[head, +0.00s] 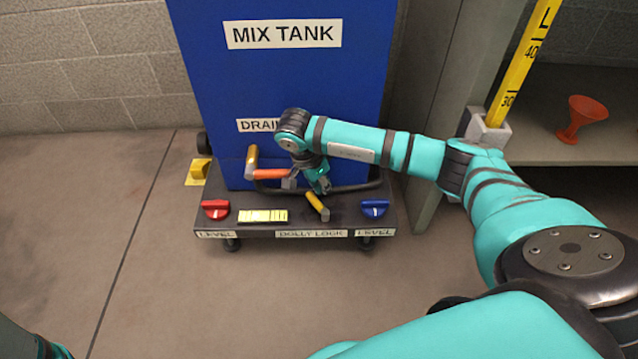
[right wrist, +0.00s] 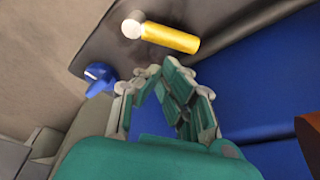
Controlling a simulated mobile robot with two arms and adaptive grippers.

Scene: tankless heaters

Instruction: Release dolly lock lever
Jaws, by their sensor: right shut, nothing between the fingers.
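The dolly lock lever (head: 317,205) is a short yellow handle on a pale pivot, on the dark dolly deck (head: 345,222) above the DOLLY LOCK label (head: 311,234). Its yellow handle points up and left from the pivot in the head view. My right gripper (head: 322,184) points down just behind the lever, near the tank's front. In the right wrist view the lever (right wrist: 168,37) lies beyond the fingertips (right wrist: 137,80), with a visible gap. The right gripper is shut and empty. My left gripper is out of view.
A red LEVEL knob (head: 215,209) and a blue one (head: 374,208) flank the lever. A yellow vial (head: 263,216) lies to its left. The orange drain handle (head: 271,174) is close to my right gripper. The blue tank (head: 290,75) stands behind; a shelf (head: 580,145) is right.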

